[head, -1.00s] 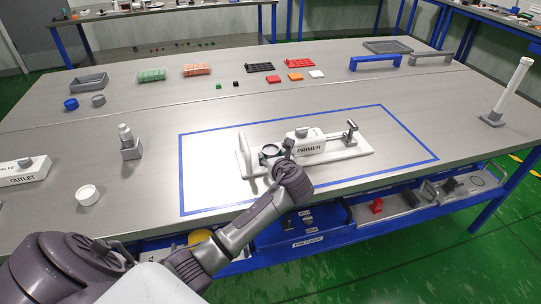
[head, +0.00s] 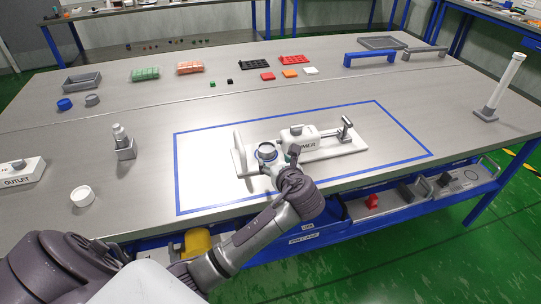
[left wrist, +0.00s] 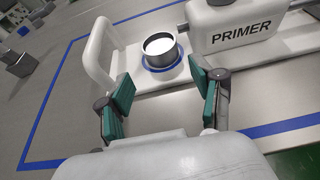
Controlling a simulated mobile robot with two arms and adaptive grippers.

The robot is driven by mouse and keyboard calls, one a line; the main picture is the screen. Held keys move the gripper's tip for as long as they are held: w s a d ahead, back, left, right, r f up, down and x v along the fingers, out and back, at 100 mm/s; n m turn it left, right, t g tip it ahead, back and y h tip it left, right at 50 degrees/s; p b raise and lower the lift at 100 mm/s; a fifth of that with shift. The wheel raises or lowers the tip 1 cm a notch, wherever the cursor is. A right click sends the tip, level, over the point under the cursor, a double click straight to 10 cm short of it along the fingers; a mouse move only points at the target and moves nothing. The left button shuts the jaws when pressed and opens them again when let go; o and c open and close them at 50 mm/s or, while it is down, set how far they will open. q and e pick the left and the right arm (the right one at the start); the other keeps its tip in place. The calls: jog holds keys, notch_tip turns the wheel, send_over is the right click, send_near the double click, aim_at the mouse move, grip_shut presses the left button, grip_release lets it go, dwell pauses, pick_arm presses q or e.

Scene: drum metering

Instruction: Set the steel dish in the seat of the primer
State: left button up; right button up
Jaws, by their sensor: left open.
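The primer (head: 300,139) is a white unit on a white base, lying inside the blue outline on the table. The primer's lettered body (left wrist: 240,30) also shows at the upper right in the left wrist view. The steel dish (head: 267,152) stands upright at the primer's seat, beside the white upright handle. In the left wrist view the dish (left wrist: 161,57) has a dark rim and a bright inside, with a blue ring around its foot. My left gripper (head: 281,163) is open on the near side of the dish. Its teal-padded fingers (left wrist: 160,85) are apart, with nothing between them. My right gripper is not in view.
A white round cup (head: 82,196), a grey holder with a bottle (head: 124,147) and the outlet block (head: 20,174) stand to the left. Trays, coloured blocks and a blue handle (head: 369,58) are at the back. A white post (head: 500,88) stands at the right.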

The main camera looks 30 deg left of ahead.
pick_arm(q)
jog(key=shift+v, duration=2)
